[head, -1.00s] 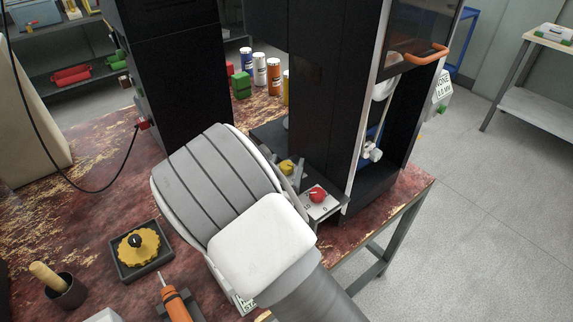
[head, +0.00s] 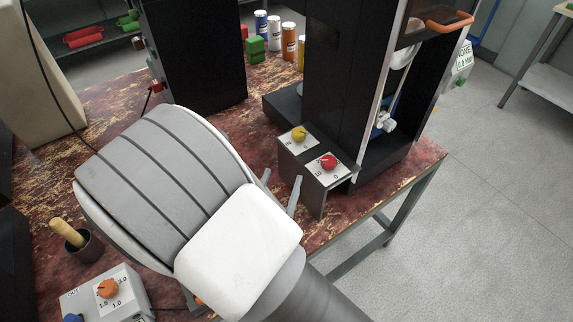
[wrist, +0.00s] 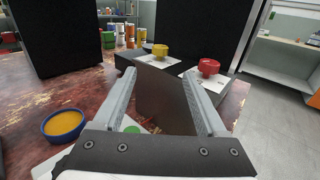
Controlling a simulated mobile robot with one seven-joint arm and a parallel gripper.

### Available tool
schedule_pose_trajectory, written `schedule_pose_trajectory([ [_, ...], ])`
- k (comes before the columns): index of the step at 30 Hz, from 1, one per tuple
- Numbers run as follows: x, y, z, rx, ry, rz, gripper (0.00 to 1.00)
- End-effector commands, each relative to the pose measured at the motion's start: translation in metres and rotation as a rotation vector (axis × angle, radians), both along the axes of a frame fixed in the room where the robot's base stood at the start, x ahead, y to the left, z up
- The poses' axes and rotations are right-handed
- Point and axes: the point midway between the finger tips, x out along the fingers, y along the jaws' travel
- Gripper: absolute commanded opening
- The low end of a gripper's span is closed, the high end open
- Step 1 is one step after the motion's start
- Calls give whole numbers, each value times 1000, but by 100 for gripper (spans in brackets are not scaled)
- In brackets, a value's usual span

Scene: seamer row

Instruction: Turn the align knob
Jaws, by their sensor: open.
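Two knobs sit on a small dark stepped block at the foot of the black machine. The yellow knob (head: 299,134) is on the rear white plate, and the red knob (head: 329,161) is on the front plate, marked with numbers. Both also show in the wrist view, yellow (wrist: 160,51) and red (wrist: 208,66). I cannot read which one is labelled align. My gripper (head: 281,186) is open and empty, in front of the block and apart from both knobs. In the wrist view its fingers (wrist: 159,78) point toward the block, with the yellow knob beyond the gap.
A white box (head: 130,298) with an orange knob (head: 108,288) stands at lower left, near a dark cup (head: 85,247) with a wooden handle. Coloured cans (head: 289,42) and green blocks (head: 256,46) stand behind. The machine's tall black column (head: 335,80) rises behind the block.

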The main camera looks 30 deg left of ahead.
Motion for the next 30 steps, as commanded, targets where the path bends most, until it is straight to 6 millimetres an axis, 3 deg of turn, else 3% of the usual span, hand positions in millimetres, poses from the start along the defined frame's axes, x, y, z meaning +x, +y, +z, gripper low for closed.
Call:
schedule_pose_trajectory([
  [12, -8, -2, 0, 0, -1, -1, 74],
  [17, 3, -6, 8, 63, 1, -70, 74],
  [24, 55, -44, 42, 482, 8, -519, 74],
  [30, 80, -73, 57, 928, 2, -960, 74],
])
